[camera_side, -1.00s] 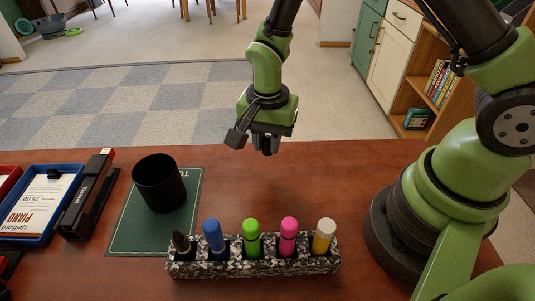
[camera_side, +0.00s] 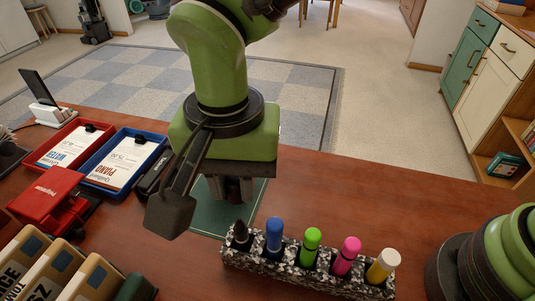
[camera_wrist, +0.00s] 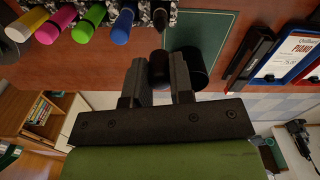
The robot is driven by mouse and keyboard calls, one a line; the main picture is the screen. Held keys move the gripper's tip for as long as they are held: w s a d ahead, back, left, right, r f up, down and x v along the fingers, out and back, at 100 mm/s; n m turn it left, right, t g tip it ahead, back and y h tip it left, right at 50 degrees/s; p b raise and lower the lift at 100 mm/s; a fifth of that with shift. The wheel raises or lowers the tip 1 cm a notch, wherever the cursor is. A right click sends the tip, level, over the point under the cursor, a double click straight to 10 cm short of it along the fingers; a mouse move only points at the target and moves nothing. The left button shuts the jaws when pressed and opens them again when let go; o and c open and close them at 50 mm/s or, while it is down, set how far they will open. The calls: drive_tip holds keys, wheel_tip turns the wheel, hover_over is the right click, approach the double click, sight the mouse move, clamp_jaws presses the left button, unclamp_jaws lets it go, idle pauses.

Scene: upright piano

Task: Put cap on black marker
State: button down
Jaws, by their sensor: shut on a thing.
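The black marker (camera_side: 240,235) stands uncapped, tip up, in the leftmost slot of a speckled holder (camera_side: 305,270). It also shows at the top of the wrist view (camera_wrist: 160,14). My gripper (camera_side: 235,192) is above and behind the holder, near the black marker's end. In the wrist view its fingers are shut on a small dark cylinder, which looks like the black cap (camera_wrist: 159,68). The cap and the marker are apart. In the side view, my gripper mostly hides the cap.
Blue (camera_side: 275,234), green (camera_side: 312,245), pink (camera_side: 347,255) and yellow (camera_side: 380,268) markers fill the other slots. A black cup (camera_wrist: 192,62) stands on the green mat (camera_side: 212,222). Paper trays (camera_side: 128,165) and a red stapler-like object (camera_side: 50,195) lie left.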

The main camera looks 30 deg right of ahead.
sight(240, 228)
drive_tip(key=shift+s+a+f, duration=0.1)
drive_tip(key=shift+f, duration=3.1)
drive_tip(key=shift+f, duration=0.15)
drive_tip(key=shift+c, duration=2.2)
unclamp_jaws()
drive_tip(key=shift+r, duration=3.55)
drive_tip(key=shift+c, duration=0.4)
clamp_jaws()
